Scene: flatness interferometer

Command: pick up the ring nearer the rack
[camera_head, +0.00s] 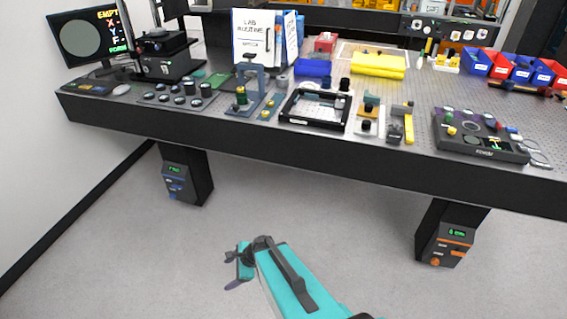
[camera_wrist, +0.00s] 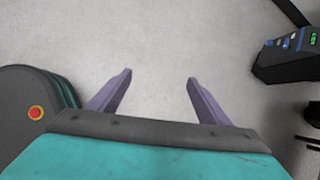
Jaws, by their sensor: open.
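My gripper (camera_head: 232,271) is low over the floor in front of the bench, well apart from everything on it. In the wrist view my gripper (camera_wrist: 159,77) is open, its two purple fingers spread with only bare floor between them. The workbench (camera_head: 330,155) has a grey perforated top crowded with small parts. I cannot tell for sure which parts are the rings or which is the rack. A tray of several dark round pieces (camera_head: 178,97) lies at the left. Flat round pieces (camera_head: 535,155) lie at the right edge by a dark panel (camera_head: 482,137).
A black square frame (camera_head: 318,122) and a blue stand (camera_head: 250,100) stand mid-bench. A monitor (camera_head: 90,38) is at the left, red and blue bins (camera_head: 510,68) at the right. Bench legs (camera_head: 187,175) and (camera_head: 452,232) flank open floor; one leg (camera_wrist: 285,50) shows in the wrist view.

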